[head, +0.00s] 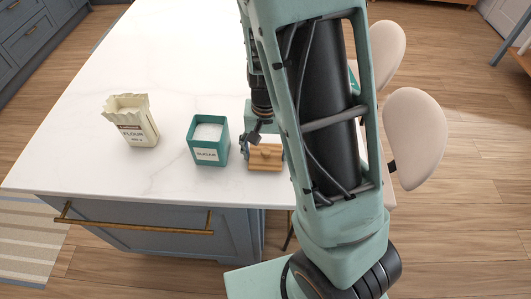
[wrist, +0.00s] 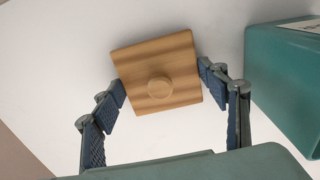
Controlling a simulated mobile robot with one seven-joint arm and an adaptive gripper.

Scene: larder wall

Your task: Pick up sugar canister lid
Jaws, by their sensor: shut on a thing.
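The sugar canister lid (head: 265,157) is a square wooden lid with a round knob, at the front of the white counter. In the wrist view the lid (wrist: 158,72) lies between the two fingers of my gripper (wrist: 163,88), which is shut on its opposite edges. In the head view my gripper (head: 263,152) is partly hidden by my arm. I cannot tell whether the lid rests on the counter or is just above it. The teal sugar canister (head: 208,155) stands open to the left of the lid, full of white sugar; it also shows in the wrist view (wrist: 285,85).
An open paper flour bag (head: 133,122) stands left of the canister. The white counter (head: 180,60) is clear behind them. Its front edge is close to the lid, above a blue drawer (head: 150,231) with a brass handle. Two pale chairs (head: 416,135) stand at the right.

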